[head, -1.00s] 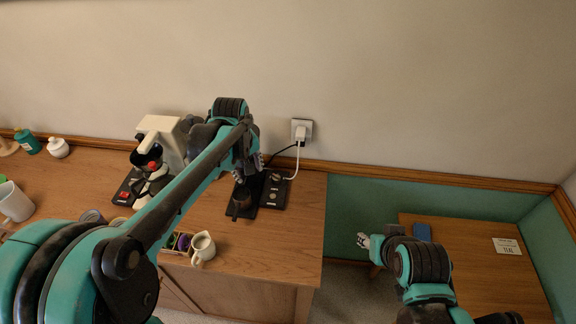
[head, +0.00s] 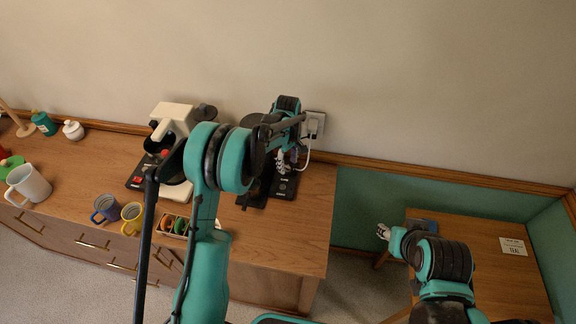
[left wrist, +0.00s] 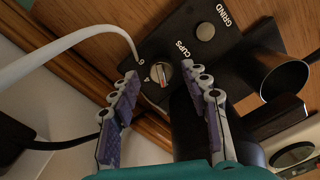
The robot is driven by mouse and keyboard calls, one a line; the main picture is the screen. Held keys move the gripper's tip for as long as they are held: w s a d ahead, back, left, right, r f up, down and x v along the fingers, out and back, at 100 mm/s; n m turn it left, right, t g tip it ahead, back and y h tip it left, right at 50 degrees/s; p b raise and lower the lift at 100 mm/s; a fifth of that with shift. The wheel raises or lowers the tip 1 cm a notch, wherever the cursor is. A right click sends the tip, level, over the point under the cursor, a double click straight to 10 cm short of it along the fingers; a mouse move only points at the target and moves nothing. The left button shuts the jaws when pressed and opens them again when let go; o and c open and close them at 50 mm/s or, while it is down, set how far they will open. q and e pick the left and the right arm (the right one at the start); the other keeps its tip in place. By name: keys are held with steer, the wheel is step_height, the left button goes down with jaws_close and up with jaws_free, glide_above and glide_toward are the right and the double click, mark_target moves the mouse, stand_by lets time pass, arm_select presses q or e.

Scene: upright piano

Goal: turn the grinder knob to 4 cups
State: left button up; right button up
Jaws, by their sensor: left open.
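The grinder's black control panel (head: 287,188) lies at the right end of the wooden counter. In the left wrist view, the silver grinder knob (left wrist: 161,73) sits on this panel (left wrist: 185,38) beside the word CUPS, with a small red mark on its face. In the head view my left gripper (head: 281,163) is over the panel and hides the knob. My right gripper (head: 383,232) is near the side table, its jaw state unclear.
A wall socket (head: 314,124) with a plug and white cord (left wrist: 75,42) is just behind. A white coffee machine (head: 174,120) stands left of the grinder. A white jug (head: 28,183), a blue mug (head: 106,208) and a yellow mug (head: 132,214) are further left.

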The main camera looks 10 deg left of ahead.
arm_select(q)
steer(key=shift+f, duration=0.7)
jaws_close()
